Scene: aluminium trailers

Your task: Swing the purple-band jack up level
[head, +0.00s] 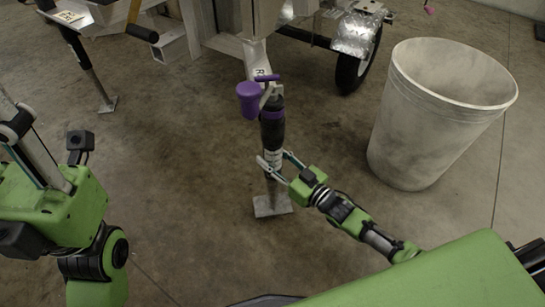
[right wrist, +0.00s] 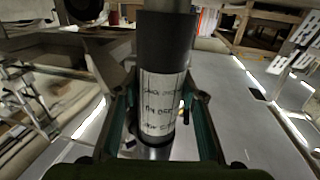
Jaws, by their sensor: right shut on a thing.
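The purple-band jack (head: 272,132) hangs upright in the middle of the head view. It has a black body, a purple band, a purple knob-like part at upper left and a flat metal foot (head: 272,207) at floor level. My right gripper (head: 272,166) is shut on the jack's lower body. In the right wrist view, the jack's labelled tube (right wrist: 160,98) stands between the two fingers. My left gripper (head: 30,140) is at the left edge of the head view, well away from the jack; its fingertips are partly cut off.
A large grey bin (head: 430,115) stands right of the jack. Behind the jack is a trailer frame (head: 228,45) with a wheel (head: 352,70). Another jack leg (head: 88,68) stands at upper left. The concrete floor left of the purple-band jack is clear.

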